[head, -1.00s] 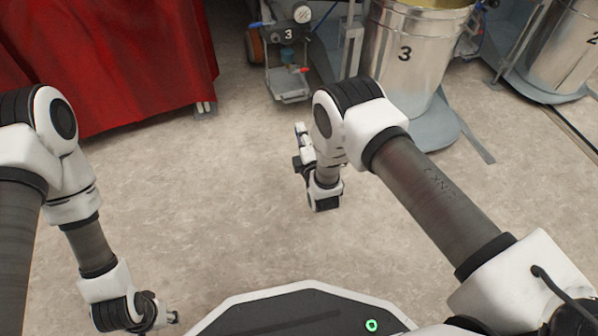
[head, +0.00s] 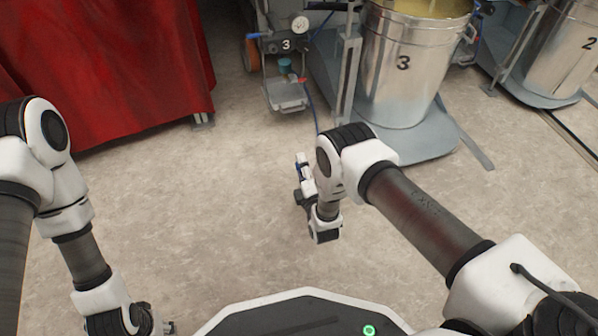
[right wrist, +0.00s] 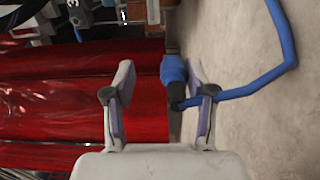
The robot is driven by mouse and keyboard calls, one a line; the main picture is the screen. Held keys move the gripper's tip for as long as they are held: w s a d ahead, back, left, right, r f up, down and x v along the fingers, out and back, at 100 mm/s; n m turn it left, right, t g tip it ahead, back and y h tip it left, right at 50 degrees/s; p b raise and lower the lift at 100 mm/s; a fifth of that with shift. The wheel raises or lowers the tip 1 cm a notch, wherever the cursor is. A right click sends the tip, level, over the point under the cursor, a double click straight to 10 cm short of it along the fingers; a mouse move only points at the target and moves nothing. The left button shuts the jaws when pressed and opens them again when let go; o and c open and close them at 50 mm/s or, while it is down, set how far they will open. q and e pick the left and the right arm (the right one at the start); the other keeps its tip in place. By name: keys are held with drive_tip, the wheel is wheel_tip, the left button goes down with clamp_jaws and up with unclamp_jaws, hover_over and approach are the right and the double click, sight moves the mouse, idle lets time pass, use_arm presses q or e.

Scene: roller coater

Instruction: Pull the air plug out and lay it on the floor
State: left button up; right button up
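The blue air plug (right wrist: 173,72) with its dark end shows in the right wrist view, close to the inner side of the right-hand finger. Its blue hose (right wrist: 272,76) runs off to the right over the floor. My right gripper (right wrist: 163,80) has its fingers apart, with a clear gap on the plug's left; whether the plug touches the right-hand finger I cannot tell. In the head view this gripper (head: 302,168) is low over the floor, with a bit of blue at it. My left gripper (head: 170,327) is at the bottom left; its fingers are too small to read.
The number 3 unit (head: 286,45) with a gauge stands at the back, beside metal drum 3 (head: 400,75) on its grey base (head: 425,140). Drum 2 (head: 562,50) is at the right. A red curtain (head: 105,75) hangs at the left. The middle floor (head: 200,210) is clear.

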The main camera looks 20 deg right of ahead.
drive_tip(key=s, duration=1.2)
drive_tip(key=shift+d, duration=0.15)
